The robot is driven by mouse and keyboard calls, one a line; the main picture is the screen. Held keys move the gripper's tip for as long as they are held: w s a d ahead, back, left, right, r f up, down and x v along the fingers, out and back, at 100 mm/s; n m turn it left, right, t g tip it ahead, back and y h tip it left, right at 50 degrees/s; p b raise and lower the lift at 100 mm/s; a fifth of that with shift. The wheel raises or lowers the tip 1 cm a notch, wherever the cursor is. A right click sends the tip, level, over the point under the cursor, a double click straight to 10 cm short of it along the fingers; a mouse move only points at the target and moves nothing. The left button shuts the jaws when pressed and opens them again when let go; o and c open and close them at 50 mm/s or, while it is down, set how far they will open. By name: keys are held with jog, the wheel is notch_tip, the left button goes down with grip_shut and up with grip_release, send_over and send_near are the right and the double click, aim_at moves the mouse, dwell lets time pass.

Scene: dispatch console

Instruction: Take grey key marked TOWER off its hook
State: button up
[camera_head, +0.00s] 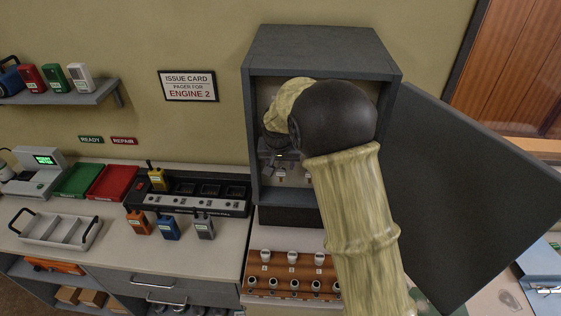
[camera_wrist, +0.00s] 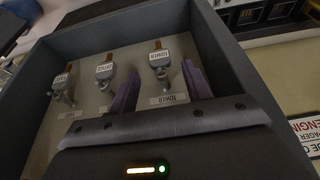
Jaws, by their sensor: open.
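The key marked TOWER (camera_wrist: 159,59) hangs on its hook at the right of a row of keys in the wrist view; its pale tag appears upside down. My gripper (camera_wrist: 161,71) is open, its two purple fingers on either side of this key in the picture. I cannot tell whether they touch it or how deep they reach. The wall cabinet (camera_head: 322,48) stands open in the head view, with my wrist inside its opening. My wrist and arm hide most of the interior there.
Two more tagged keys, a middle key (camera_wrist: 105,71) and a left key (camera_wrist: 60,80), hang beside it, near one finger. The cabinet door (camera_head: 465,190) is swung open to the right. A key-stand-like brown rack (camera_head: 270,284) stands below on the counter.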

aim_at(281, 167)
jog(key=shift+b+x, duration=1.2)
jog(key=shift+x, duration=1.45)
jog(key=c, duration=0.9)
jog(key=shift+o, duration=0.2)
